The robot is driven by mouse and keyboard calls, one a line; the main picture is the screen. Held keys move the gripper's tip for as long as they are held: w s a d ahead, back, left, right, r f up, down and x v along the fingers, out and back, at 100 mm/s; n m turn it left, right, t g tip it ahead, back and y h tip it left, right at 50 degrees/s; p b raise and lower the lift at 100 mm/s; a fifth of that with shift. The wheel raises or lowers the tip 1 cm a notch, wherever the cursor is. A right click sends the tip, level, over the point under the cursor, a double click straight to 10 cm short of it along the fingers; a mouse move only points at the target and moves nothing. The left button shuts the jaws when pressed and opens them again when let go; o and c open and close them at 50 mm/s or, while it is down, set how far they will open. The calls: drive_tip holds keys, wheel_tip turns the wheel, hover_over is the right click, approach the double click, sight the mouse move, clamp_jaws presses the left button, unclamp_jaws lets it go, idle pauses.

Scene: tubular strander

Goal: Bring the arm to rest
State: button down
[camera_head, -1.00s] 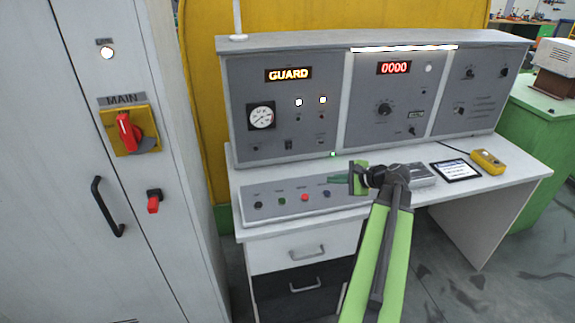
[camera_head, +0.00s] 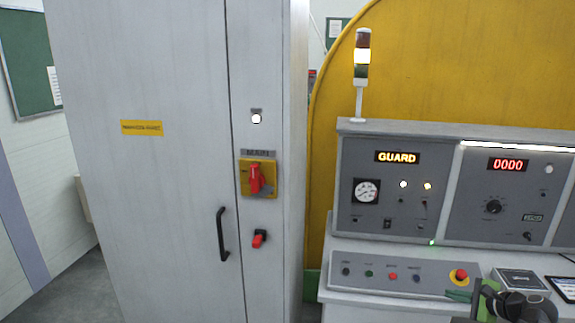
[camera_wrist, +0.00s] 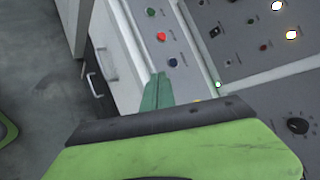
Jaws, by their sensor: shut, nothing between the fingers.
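My gripper (camera_head: 460,295) is at the lower right of the head view, in front of the desk's button panel and near the red emergency stop button (camera_head: 461,275). In the wrist view my gripper (camera_wrist: 157,80) shows its green fingers together, with nothing between them. The fingers point along the button strip (camera_wrist: 172,45). I cannot tell from these views whether the fingertips touch the panel. Most of my arm is out of the head view.
A control console (camera_head: 400,190) shows GUARD and 0000 on its displays. A grey cabinet (camera_head: 160,200) with a red main switch (camera_head: 256,178) and a black handle (camera_head: 222,234) stands to the left. A signal tower (camera_head: 362,60) has its middle section lit. Drawers (camera_wrist: 105,62) are below the desk.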

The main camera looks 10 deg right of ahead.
drive_tip(key=w+a+f+n+g+y, duration=0.15)
drive_tip(key=w+a, duration=0.25)
drive_tip(key=a, duration=0.6)
drive_tip(key=w+a+n+g+y, duration=0.1)
drive_tip(key=w+a+n, duration=0.3)
drive_tip(key=a, duration=0.5)
drive_tip(key=w+a+f+n+g+y, duration=0.15)
drive_tip(key=w+a, duration=0.35)
drive_tip(key=a, duration=0.5)
drive_tip(key=s+a+f+n+g+h, duration=0.1)
drive_tip(key=s+a+f+n+g, duration=0.15)
drive_tip(key=a, duration=0.45)
drive_tip(key=s+a+f+n+g+h, duration=0.15)
drive_tip(key=a+n, duration=0.25)
drive_tip(key=a, duration=0.4)
drive_tip(key=s+a+f+n+g, duration=0.2)
drive_tip(key=s+a+f+n, duration=0.15)
drive_tip(key=a, duration=0.35)
drive_tip(key=s+d+n+g+h, duration=0.1)
drive_tip(key=s+d+n+h, duration=0.1)
drive_tip(key=d+n+h, duration=0.2)
drive_tip(key=shift+s+d+f+n+g, duration=0.3)
drive_tip(key=shift+s+d+f+n, duration=0.15)
drive_tip(key=shift+d+n, duration=0.25)
